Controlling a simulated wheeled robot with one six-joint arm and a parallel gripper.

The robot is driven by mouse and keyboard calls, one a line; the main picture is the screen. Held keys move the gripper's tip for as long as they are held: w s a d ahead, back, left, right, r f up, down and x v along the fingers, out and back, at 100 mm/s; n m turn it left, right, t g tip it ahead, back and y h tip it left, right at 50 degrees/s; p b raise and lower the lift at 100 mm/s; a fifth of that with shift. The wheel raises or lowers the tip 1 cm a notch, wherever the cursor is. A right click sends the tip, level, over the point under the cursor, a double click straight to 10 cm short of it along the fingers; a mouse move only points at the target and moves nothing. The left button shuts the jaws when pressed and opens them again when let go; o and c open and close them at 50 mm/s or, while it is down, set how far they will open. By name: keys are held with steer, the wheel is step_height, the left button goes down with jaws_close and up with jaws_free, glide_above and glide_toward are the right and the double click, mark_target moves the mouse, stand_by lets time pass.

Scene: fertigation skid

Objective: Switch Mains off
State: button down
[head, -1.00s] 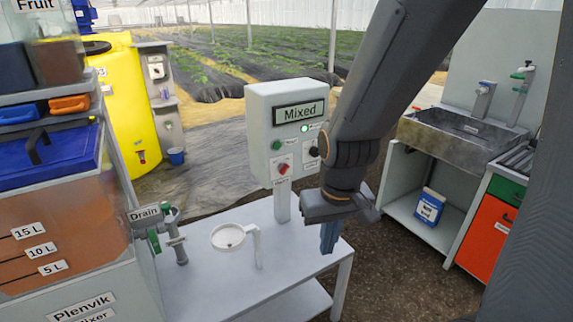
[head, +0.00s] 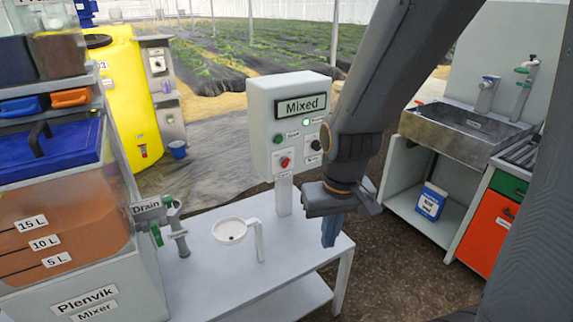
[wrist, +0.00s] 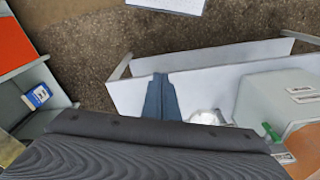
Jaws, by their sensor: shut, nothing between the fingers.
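A grey control box (head: 262,120) stands on a post at the back of the bench. Its display reads "Mixed" and a green lamp (head: 306,122) on it is lit. Below are a green button (head: 278,139), a red knob (head: 285,162) on a white plate and a black knob (head: 316,145). Their labels are too small to read, so I cannot tell which is Mains. My gripper (head: 330,232) is shut and empty, pointing down over the bench's right end, right of and below the box. It also shows in the wrist view (wrist: 161,95).
The bench (head: 215,285) holds a white funnel-like cup (head: 230,231) on an arm. The mixer tank (head: 50,235) with its drain valve (head: 175,230) is at left. A sink (head: 465,130) and orange cabinet (head: 483,231) are at right. Bare floor lies between.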

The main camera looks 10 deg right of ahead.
steer(key=c, duration=2)
jaws_free()
steer(key=shift+w+d+f, duration=0.1)
steer(key=shift+w, duration=0.2)
steer(key=shift+o, duration=0.8)
steer(key=w+d+f+t, duration=0.1)
steer(key=w+t, duration=0.1)
steer(key=w, duration=0.5)
steer(key=w+d+f+m+t, duration=0.1)
steer(key=w+f+t, duration=0.1)
steer(key=w, duration=0.5)
steer(key=w+d+f+m+t+p, duration=0.1)
steer(key=w+t, duration=0.1)
steer(key=w, duration=0.5)
steer(key=shift+w+d+f+t, duration=0.15)
steer(key=shift+w+d+t, duration=0.2)
steer(key=shift+t, duration=0.05)
steer(key=m+t+y+p, duration=0.25)
steer(key=t+y, duration=0.35)
steer(key=t, duration=0.3)
glide_toward(287, 164)
steer(key=w, duration=0.1)
steer(key=shift+m, duration=0.45)
steer(key=p+x, duration=0.1)
steer(key=x, duration=0.6)
steer(key=shift+a, duration=0.15)
jaws_close()
